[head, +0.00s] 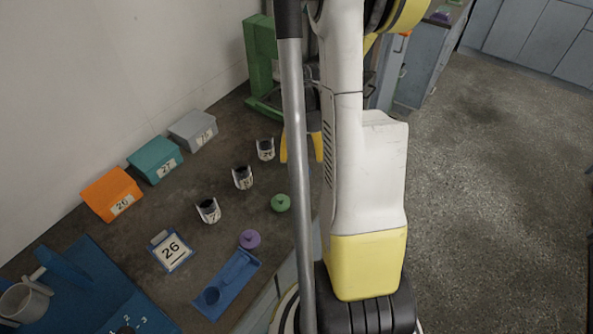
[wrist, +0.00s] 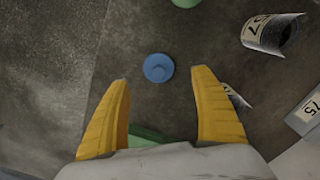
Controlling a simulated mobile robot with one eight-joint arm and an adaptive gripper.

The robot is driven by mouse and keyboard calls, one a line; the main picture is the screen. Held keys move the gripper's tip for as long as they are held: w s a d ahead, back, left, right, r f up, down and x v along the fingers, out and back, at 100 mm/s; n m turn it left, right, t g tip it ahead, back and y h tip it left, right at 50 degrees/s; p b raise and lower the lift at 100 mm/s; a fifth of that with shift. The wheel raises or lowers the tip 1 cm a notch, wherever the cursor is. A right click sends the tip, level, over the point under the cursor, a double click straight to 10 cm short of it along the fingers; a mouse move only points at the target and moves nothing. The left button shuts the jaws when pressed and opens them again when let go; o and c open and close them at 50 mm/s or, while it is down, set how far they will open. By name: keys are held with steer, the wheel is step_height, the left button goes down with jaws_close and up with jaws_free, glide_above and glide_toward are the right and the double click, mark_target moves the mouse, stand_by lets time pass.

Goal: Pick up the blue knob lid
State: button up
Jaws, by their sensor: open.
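The blue knob lid (wrist: 158,68) is a small round disc with a raised knob, lying on the dark worktop in the wrist view. I cannot make it out in the head view, where my arm blocks part of the bench. My gripper (wrist: 161,77) is open, with its two yellow fingers spread to the left and right of the lid in the picture. The lid appears between and slightly beyond the fingertips, apart from both. The height of the fingers above it is hard to tell. In the head view, my gripper (head: 302,148) is partly hidden behind a grey pole.
A green lid (head: 280,203) and a purple lid (head: 250,239) lie nearer. Labelled cups (head: 242,177) stand in a row to the left. Orange (head: 112,194), teal (head: 155,159) and grey (head: 193,130) boxes line the wall. A green stand (head: 259,60) is behind.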

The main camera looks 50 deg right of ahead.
mark_target(302, 165)
step_height(302, 165, down, 6)
steer(key=b, duration=0.3)
steer(key=shift+d, duration=0.1)
steer(key=shift+c, duration=0.2)
steer(key=c, duration=0.9)
